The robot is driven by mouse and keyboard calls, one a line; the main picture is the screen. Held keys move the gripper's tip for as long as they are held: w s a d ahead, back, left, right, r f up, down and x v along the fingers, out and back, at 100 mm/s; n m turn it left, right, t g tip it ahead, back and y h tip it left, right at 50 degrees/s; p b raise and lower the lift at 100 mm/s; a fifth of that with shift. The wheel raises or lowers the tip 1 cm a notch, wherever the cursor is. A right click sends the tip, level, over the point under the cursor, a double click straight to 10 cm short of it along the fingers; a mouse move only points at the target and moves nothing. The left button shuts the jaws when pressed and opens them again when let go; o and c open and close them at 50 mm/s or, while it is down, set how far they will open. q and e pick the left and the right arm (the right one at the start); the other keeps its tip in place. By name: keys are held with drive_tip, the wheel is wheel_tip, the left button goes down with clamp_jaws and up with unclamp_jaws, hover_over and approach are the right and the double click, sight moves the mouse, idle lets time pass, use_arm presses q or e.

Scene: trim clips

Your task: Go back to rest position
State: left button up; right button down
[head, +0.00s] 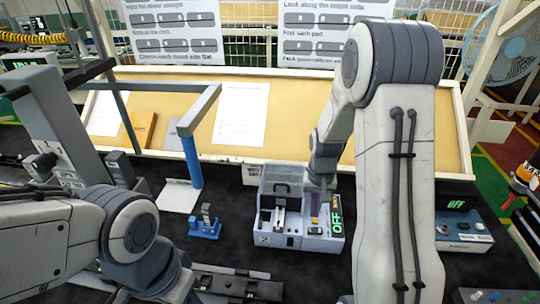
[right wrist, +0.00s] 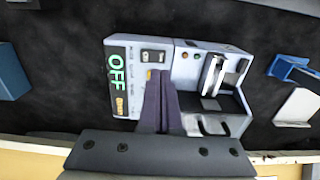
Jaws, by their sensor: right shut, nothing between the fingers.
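My right gripper (right wrist: 160,75) is shut and empty. In the right wrist view its dark fingers point over a pale blue machine (right wrist: 185,60), between its panel with a green OFF display (right wrist: 116,68) and its bay with white and black parts. I cannot tell whether the fingertips touch the machine. My right arm reaches down from the upper right. My left arm enters at the left; its gripper is not in view.
A blue post with a grey arm (head: 192,160) stands left of the machine. A small blue fixture (head: 206,226) sits near it. Another box with an OFF display (head: 457,204) is at the right. A tan sloped board (head: 290,130) with papers lines the back.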

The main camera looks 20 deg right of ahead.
drive_tip(key=s+a+r+n+b, duration=0.2)
drive_tip(key=a+r+n, duration=0.1)
drive_tip(key=a, duration=0.7)
drive_tip(key=s+a+r+n+y+b, duration=0.1)
drive_tip(key=s+a+r+n+b, duration=0.2)
drive_tip(key=s+a+n, duration=0.6)
drive_tip(key=s+a+r, duration=0.1)
drive_tip(key=s+a, duration=0.4)
drive_tip(key=s, duration=0.4)
drive_tip(key=shift+s+a+r, duration=0.15)
drive_tip(key=shift+s+r, duration=0.15)
drive_tip(key=shift+s, duration=0.1)
